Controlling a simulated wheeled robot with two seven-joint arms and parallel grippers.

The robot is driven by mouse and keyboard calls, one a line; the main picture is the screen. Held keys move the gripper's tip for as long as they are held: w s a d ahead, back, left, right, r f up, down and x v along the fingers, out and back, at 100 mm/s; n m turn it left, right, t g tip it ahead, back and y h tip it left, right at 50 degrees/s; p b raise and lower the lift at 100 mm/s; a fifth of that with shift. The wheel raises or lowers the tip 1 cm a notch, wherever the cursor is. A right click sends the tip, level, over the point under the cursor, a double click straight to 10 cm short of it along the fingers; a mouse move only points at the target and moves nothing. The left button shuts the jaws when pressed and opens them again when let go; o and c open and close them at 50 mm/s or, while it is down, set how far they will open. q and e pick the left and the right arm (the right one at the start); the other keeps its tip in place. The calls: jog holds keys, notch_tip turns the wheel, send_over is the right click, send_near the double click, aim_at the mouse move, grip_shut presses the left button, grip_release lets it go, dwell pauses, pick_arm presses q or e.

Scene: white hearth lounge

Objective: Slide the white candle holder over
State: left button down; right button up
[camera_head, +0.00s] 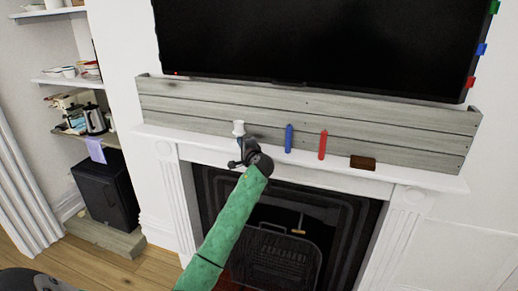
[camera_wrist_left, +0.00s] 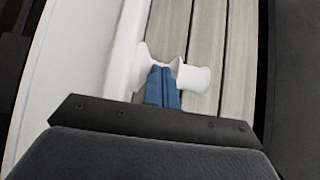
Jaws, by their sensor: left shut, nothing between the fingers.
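The white candle holder (camera_head: 239,129) stands on the white mantel shelf (camera_head: 210,143), towards its left part, in front of grey wooden planks. It also shows in the left wrist view (camera_wrist_left: 192,77), where its wide base and its cup end stick out on either side of my fingers. My left gripper (camera_head: 233,163) is shut and empty, right in front of the holder at the mantel's edge. Its blue fingertips (camera_wrist_left: 162,85) overlap the middle of the holder in the wrist view. I cannot tell whether they touch it. My right gripper is not in view.
A blue candle (camera_head: 288,138), a red candle (camera_head: 322,145) and a dark brown box (camera_head: 362,163) stand on the mantel to the right of the holder. A television (camera_head: 320,45) hangs above the planks (camera_head: 300,104). The fireplace opening (camera_head: 290,215) is below. Shelves are at left.

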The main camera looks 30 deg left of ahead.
aim_at(226, 147)
pick_arm(q)
jog(key=a, duration=0.2)
jog(key=s+a, duration=0.1)
jog(key=a, duration=0.4)
jog(key=shift+s+b, duration=0.3)
jog(key=shift+s, duration=0.1)
jog(key=shift+w+f, duration=0.1)
jog(key=shift+w, duration=0.15)
jog(key=shift+d, duration=0.1)
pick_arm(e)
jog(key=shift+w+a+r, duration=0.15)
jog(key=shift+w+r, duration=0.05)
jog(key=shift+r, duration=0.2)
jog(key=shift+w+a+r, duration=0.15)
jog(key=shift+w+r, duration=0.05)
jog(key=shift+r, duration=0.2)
pick_arm(q)
jog(key=shift+s, duration=0.15)
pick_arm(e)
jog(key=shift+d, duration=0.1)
